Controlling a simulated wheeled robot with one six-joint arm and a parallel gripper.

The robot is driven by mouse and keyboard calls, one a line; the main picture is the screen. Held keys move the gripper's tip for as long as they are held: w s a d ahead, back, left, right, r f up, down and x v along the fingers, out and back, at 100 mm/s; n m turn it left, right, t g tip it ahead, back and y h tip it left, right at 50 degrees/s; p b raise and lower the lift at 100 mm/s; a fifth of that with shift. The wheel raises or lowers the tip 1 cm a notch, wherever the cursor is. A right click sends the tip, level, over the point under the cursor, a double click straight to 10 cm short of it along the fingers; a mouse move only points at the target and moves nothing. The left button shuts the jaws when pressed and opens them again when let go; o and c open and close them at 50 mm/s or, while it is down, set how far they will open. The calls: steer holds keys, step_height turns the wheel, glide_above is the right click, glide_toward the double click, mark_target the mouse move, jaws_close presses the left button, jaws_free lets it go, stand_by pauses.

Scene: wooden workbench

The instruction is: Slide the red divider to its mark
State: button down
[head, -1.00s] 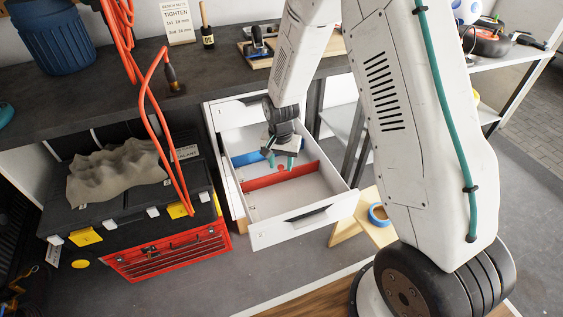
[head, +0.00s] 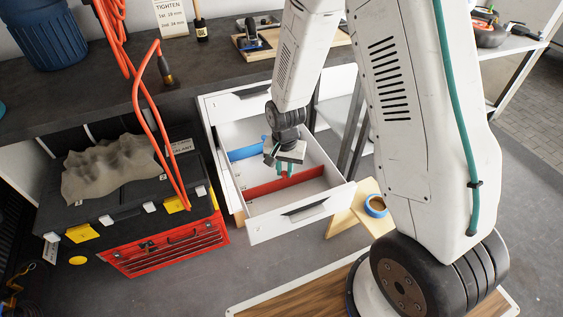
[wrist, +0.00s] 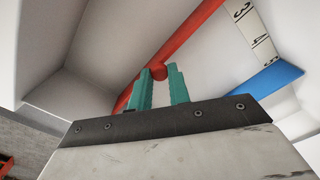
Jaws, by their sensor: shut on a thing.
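The red divider (head: 300,183) stands across the white drawer (head: 310,210), nearer its front panel than its back. In the wrist view, the divider (wrist: 195,28) runs diagonally and has a round red knob (wrist: 158,71). My gripper (head: 284,169) is over the divider's middle, its teal fingers pointing down. In the wrist view, the fingers (wrist: 162,82) are shut on the knob, one on each side. The divider lies beyond the 3 end. Which mark is meant cannot be told.
A blue divider (head: 248,153) stands further back in the drawer. A black and red toolbox (head: 165,248) is left of the drawer. A wooden stool with a blue tape ring (head: 376,206) is to the right. An orange coiled hose (head: 150,100) hangs at the left.

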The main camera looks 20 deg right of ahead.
mark_target(284, 172)
steer(key=c, duration=1.3)
jaws_free()
steer(key=shift+r, duration=0.1)
step_height(284, 172, up, 8)
steer(key=shift+f, duration=0.2)
